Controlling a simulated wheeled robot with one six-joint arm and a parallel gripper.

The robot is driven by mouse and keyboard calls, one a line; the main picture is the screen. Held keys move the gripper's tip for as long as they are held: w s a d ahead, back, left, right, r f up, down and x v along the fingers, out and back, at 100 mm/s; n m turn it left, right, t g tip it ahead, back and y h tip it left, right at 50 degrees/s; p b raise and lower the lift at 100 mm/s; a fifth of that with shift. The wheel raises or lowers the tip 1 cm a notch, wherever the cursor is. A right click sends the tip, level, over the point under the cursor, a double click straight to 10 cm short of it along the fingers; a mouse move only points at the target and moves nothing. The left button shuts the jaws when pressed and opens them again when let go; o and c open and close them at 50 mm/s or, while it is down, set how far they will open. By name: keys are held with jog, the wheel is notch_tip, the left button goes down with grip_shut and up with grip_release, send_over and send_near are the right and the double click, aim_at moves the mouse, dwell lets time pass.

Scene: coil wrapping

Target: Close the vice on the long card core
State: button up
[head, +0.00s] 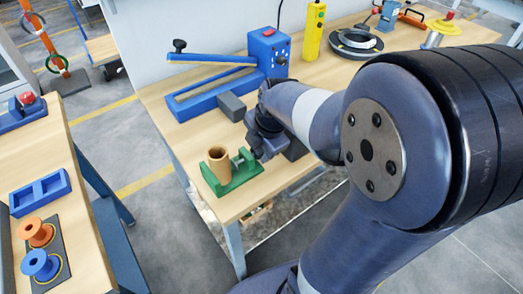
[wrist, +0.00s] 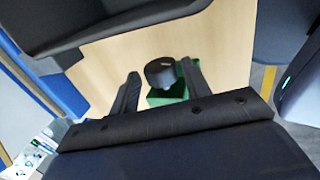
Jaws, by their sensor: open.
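The green vice (head: 233,180) stands at the front left corner of the workbench. The brown card core (head: 219,165) stands upright at the vice's left part, its open end up. Whether the jaw touches it is too small to tell. My gripper (head: 256,153) is at the right end of the vice. In the wrist view my gripper (wrist: 160,68) is open, one finger on each side of a dark round knob (wrist: 160,72), with gaps visible. Part of the green vice (wrist: 168,97) shows behind the knob. The core is not visible in the wrist view.
A blue sealer with a long arm (head: 215,90) and a grey block (head: 231,106) lie behind the vice. A yellow pendant (head: 313,32) and a dark ring (head: 355,42) are farther back. A side table at left holds an orange spool (head: 36,232) and a blue spool (head: 41,265).

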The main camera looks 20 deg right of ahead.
jog(key=shift+s+d+f+t+y+b, duration=0.2)
jog(key=shift+t+b, duration=0.5)
jog(key=shift+b, duration=1.3)
jog(key=shift+s+a+f+t+y+b, duration=0.25)
jog(key=shift+t+b, duration=0.45)
jog(key=shift+b, duration=1.25)
jog(key=shift+d+r, duration=0.2)
jog(key=shift+r, duration=0.05)
jog(key=shift+a+b, duration=0.1)
jog(key=shift+b, duration=0.25)
jog(key=c, duration=0.6)
jog(key=p, duration=0.2)
jog(key=shift+w+r+g+p, duration=0.1)
jog(key=shift+r+g+p, duration=0.2)
jog(key=shift+r+p, duration=0.1)
jog(key=g+p, duration=0.1)
jog(key=p, duration=0.1)
jog(key=g+h+p, duration=0.1)
jog(key=p, duration=0.1)
jog(key=shift+w+a, duration=0.1)
jog(key=shift+w, duration=0.15)
jog(key=shift+f+g+p, duration=0.25)
jog(key=shift+g+p, duration=0.05)
jog(key=shift+p, duration=0.3)
jog(key=shift+r, duration=0.1)
